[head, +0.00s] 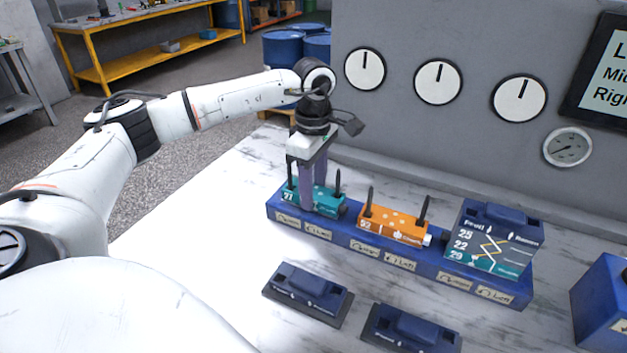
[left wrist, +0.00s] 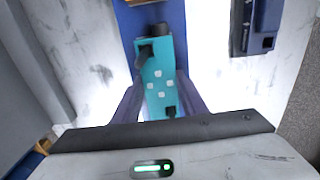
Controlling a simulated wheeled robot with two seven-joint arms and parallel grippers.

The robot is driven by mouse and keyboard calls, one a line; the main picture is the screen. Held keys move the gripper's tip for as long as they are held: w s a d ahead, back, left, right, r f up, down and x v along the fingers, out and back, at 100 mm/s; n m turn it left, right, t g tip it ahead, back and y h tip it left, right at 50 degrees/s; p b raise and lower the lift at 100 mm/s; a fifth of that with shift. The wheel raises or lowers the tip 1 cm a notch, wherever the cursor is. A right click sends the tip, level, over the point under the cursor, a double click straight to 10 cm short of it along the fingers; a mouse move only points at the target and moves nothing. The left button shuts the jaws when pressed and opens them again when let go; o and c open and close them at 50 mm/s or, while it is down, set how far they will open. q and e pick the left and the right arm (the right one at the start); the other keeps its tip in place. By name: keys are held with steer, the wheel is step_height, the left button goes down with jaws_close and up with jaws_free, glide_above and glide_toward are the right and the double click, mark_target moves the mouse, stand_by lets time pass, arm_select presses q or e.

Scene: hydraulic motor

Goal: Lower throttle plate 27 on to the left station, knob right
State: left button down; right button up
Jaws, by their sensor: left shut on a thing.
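The teal throttle plate 27 (head: 325,204) is at the left station of the blue base rail (head: 388,262), with its dark knob (head: 343,212) to the right. Two black posts stand up through it, and I see no clear gap under its front. My left gripper (head: 312,198) is above it, pointing down, its purple fingers shut on the plate's long sides. In the left wrist view the teal plate (left wrist: 159,85) lies between the fingers, with the knob (left wrist: 158,29) toward the orange plate. The right gripper is not in view.
An orange plate (head: 393,226) sits on the middle station. A stack with a dark blue top (head: 500,216) fills the right station. Two dark blue covers (head: 308,290) (head: 410,330) lie on the marble table in front. A grey gauge wall stands behind; a blue box (head: 602,300) is at right.

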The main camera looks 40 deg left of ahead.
arm_select(q)
steer(key=shift+f, duration=0.1)
steer(key=c, duration=1)
jaws_free()
